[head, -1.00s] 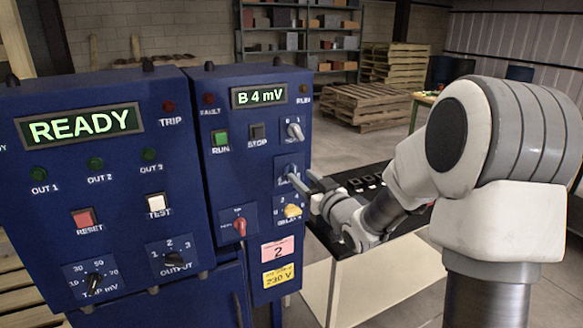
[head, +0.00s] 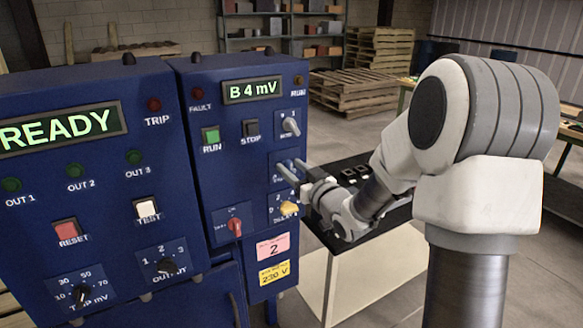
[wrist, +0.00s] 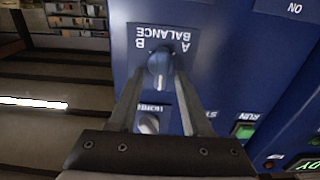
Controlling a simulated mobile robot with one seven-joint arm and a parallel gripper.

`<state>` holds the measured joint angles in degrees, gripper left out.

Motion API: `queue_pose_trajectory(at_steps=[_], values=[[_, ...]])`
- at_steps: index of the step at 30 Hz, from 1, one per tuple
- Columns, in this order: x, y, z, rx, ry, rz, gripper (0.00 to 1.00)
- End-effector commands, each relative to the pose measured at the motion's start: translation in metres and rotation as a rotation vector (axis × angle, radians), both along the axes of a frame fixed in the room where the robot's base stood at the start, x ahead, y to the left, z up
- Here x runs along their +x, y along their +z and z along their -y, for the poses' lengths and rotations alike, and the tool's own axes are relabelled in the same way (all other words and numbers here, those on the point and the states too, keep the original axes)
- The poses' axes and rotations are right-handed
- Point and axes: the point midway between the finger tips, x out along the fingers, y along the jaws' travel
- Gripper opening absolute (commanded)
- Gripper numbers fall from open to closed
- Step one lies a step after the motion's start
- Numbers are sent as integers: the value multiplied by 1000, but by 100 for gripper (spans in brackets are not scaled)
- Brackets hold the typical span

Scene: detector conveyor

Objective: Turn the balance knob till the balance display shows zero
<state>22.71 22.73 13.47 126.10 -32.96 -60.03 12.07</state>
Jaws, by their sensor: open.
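The balance display (head: 252,90) on the blue right-hand cabinet reads "B 4 mV". The balance knob (wrist: 160,70) is grey-blue and sits under the "BALANCE" label with marks A and B, upside down in the wrist view. My gripper (wrist: 157,76) is open, with one finger on each side of the knob; I cannot tell whether either touches it. In the head view my gripper (head: 290,168) is at the panel's right edge, and its fingers largely hide the knob.
A grey knob (head: 290,124) is above and a yellow knob (head: 289,208) below the gripper. A red knob (head: 235,226) and the RUN (head: 211,136) and STOP (head: 251,129) buttons lie to the left. A dark-topped table (head: 345,246) stands at right.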

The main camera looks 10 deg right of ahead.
Motion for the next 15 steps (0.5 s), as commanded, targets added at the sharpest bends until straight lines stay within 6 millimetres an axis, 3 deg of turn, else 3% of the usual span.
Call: queue_pose_trajectory(at_steps=[3,11,15], values=[[0,0,0,0,0,0,49],[0,0,0,0,0,0,4],[0,0,0,0,0,0,0]])
